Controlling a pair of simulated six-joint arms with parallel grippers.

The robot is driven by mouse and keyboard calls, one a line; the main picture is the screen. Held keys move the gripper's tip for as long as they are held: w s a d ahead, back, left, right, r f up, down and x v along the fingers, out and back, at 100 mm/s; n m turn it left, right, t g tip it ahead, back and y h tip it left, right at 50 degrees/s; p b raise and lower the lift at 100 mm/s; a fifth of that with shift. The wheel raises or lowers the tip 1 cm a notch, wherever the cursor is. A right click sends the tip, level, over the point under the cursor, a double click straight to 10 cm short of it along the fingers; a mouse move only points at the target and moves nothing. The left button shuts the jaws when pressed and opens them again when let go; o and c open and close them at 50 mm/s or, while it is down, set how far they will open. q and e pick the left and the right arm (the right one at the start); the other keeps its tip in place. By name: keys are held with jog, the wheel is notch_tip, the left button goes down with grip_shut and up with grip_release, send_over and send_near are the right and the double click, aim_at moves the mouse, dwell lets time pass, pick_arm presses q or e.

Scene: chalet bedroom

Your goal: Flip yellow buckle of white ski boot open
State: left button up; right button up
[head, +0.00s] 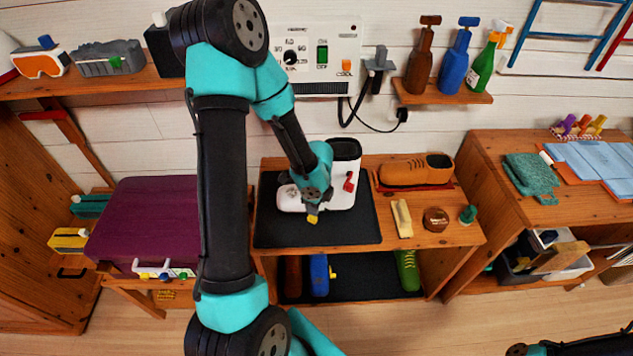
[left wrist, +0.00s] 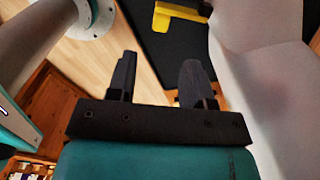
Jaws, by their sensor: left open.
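The white ski boot (head: 345,160) stands on a dark mat on the wooden bench, partly hidden behind my left arm. Its red buckle (head: 349,183) shows on the side. The yellow buckle (head: 312,218) shows just past my left gripper (head: 311,207), low at the front of the boot. In the left wrist view, the yellow buckle (left wrist: 174,14) sticks out at the top beside the white boot shell (left wrist: 265,70), beyond the fingers. My left gripper (left wrist: 157,72) is open, with nothing between its fingers. Only a bit of my right arm shows at the lower right edge; its gripper is out of frame.
Brown shoe (head: 405,172), cream brush (head: 402,218), round brown tin (head: 435,219) and green bottle (head: 467,214) stand right of the mat (head: 275,235). A control panel (head: 318,57) and bottle shelf (head: 440,96) are on the wall behind. The mat's front is clear.

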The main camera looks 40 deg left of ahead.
pick_arm(q)
notch_tip(320, 180, up, 10)
jog(key=shift+f, duration=0.25)
dwell(0.5)
jog(key=shift+d+f, duration=0.1)
jog(key=shift+f, duration=0.05)
jog(key=s+d+f+n+h, duration=0.1)
jog(key=s+d+f+n, duration=0.2)
jog(key=d+f+n, duration=0.45)
jog(key=s+d+f+n+h, duration=0.2)
jog(key=s+f+n, duration=0.25)
jog(key=f, duration=0.55)
jog(key=s+d+f+n+h, duration=0.1)
jog(key=s+d+f+n, duration=0.2)
jog(key=d+f+n, duration=0.45)
jog(key=w+m, duration=0.1)
jog(key=w+r, duration=0.1)
jog(key=w, duration=0.1)
jog(key=w+r+m, duration=0.1)
jog(key=w, duration=0.1)
jog(key=shift+d+r+m+t, duration=0.1)
jog(key=shift+r+m+t, duration=0.15)
jog(key=shift+m+t, duration=0.15)
dwell(0.4)
